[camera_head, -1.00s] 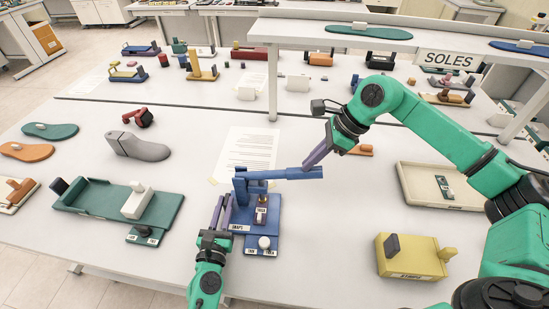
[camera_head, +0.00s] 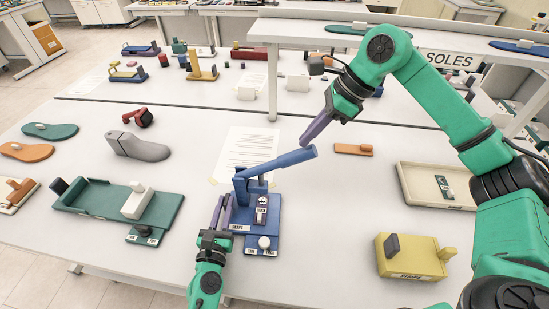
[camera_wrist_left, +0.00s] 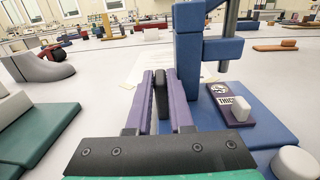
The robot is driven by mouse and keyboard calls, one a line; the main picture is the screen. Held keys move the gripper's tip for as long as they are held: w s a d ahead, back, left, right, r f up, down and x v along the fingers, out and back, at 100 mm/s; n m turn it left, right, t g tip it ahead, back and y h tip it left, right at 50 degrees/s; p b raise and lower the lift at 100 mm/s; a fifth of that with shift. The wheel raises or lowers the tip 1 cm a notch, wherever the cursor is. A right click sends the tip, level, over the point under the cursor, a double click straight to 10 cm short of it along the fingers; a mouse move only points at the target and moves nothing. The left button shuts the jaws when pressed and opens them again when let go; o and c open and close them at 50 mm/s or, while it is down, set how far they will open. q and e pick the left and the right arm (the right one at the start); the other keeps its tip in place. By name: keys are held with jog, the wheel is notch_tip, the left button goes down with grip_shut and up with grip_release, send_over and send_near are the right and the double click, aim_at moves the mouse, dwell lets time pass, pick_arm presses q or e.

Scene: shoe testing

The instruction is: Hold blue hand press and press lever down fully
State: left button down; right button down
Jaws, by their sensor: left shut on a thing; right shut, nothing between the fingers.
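The blue hand press (camera_head: 272,212) stands near the table's front edge, with its lever (camera_head: 285,162) tilted up towards its free right end. My left gripper (camera_head: 222,208) is at the press's left side, its purple fingers shut on a dark upright part of the press (camera_wrist_left: 161,92). The press post (camera_wrist_left: 188,65) and blue base (camera_wrist_left: 265,125) also show in the left wrist view. My right gripper (camera_head: 305,142) is shut and empty just above the lever's free end; I cannot tell whether it touches it.
A paper sheet (camera_head: 245,145) lies behind the press. A green fixture (camera_head: 100,205) stands left, a yellow block (camera_head: 410,255) and a cream tray (camera_head: 440,197) right. A small orange piece (camera_head: 353,149) lies behind right. The table between press and yellow block is clear.

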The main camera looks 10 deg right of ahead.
jog(key=shift+r, duration=0.25)
jog(key=v, duration=1.2)
pick_arm(q)
jog(key=c, duration=0.7)
grip_release()
